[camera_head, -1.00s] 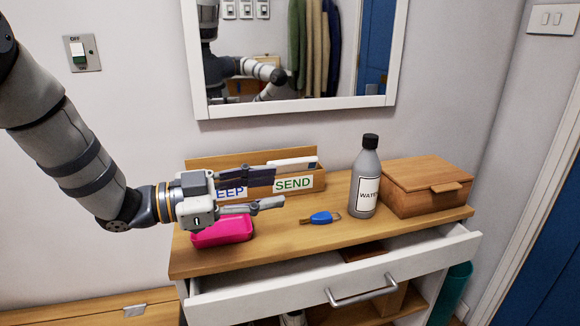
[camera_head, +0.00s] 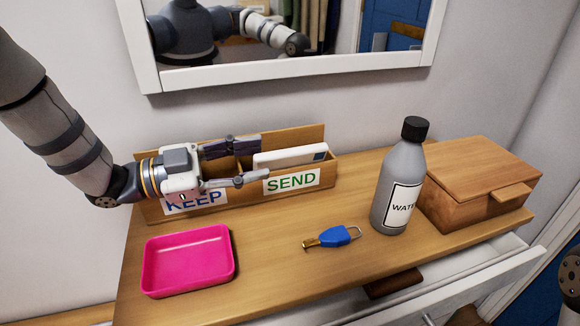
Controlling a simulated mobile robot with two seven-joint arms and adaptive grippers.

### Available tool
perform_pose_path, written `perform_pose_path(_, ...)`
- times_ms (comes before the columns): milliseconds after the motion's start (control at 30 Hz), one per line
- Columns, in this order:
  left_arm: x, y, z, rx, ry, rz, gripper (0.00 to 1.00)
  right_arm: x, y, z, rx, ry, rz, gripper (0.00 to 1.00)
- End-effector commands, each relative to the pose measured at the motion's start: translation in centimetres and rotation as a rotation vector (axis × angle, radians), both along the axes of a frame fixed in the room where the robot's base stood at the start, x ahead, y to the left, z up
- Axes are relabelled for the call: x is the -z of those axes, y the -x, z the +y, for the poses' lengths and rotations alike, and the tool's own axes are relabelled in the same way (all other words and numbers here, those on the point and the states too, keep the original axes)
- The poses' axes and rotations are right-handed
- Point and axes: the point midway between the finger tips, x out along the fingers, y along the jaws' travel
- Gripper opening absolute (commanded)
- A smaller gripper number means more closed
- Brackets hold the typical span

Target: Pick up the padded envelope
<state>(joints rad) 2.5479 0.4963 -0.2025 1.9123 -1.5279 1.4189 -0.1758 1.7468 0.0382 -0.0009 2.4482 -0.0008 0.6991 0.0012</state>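A white, flat, envelope-like item (camera_head: 290,157) with a dark blue patch stands in the SEND side of the wooden letter rack (camera_head: 325,168). I take it for the padded envelope, but cannot be sure of the padding. My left gripper (camera_head: 266,162) is at the rack, over the KEEP side, pointing right. Its two fingers are apart, with the upper dark one and the lower grey one near the item's left end. I see nothing held between them. The gripper partly hides the KEEP label (camera_head: 196,201) and that compartment. My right gripper is not in view.
A pink tray (camera_head: 188,262) and a blue key fob (camera_head: 334,237) lie on the wooden top. A grey water bottle (camera_head: 400,185) and a wooden box (camera_head: 480,180) stand at the right. The drawer (camera_head: 470,290) below is open. A mirror (camera_head: 290,75) hangs behind.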

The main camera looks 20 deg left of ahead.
Motion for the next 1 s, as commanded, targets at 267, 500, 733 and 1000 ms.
perform_pose_path(267,0.0,-2.7,-4.2,0.004,0.000,0.001,0.38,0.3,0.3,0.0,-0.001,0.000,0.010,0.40)
perform_pose_path(500,-0.3,-4.2,-6.3,0.000,0.001,-0.001,0.38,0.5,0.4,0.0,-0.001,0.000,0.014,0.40)
perform_pose_path(733,-0.3,-4.1,-6.2,0.001,0.001,-0.002,0.20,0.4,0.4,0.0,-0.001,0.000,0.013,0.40)
perform_pose_path(1000,-0.3,-4.1,-6.2,0.001,0.001,-0.002,0.00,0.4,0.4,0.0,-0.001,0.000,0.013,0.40)
